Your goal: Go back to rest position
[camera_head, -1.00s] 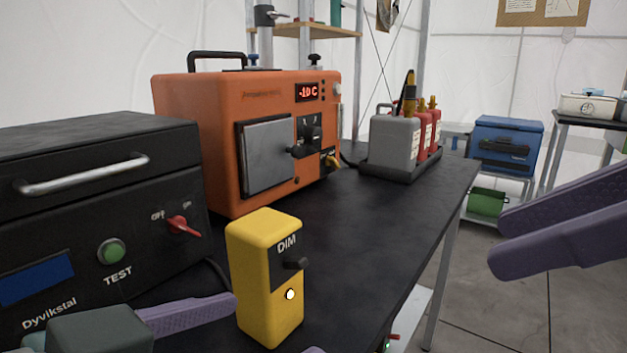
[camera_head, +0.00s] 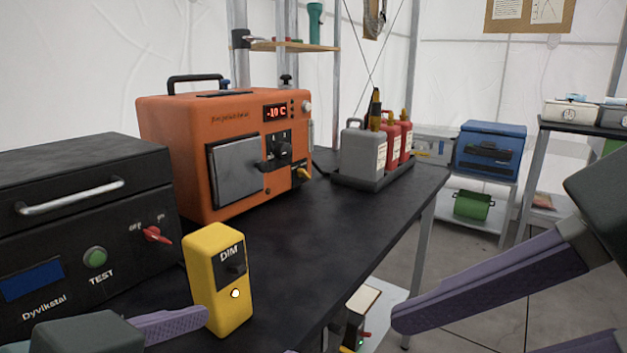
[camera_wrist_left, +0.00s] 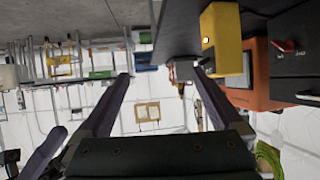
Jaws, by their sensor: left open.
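My left gripper (camera_head: 247,334) comes in at the lower left of the head view, its purple finger close in front of the yellow DIM box (camera_head: 218,280). The left wrist view shows both fingers spread with nothing between them (camera_wrist_left: 160,76). There the yellow box (camera_wrist_left: 221,38) lies outside the fingers, to the right. My right gripper (camera_head: 462,333) is at the lower right of the head view, over the floor beyond the table edge.
The black table (camera_head: 300,225) carries a black Dyvikstal box (camera_head: 85,220), an orange device (camera_head: 215,125) reading -10 C, and grey and red bottles in a tray (camera_head: 372,180). A blue cooler (camera_head: 490,150) stands on a shelf behind. The floor right of the table is open.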

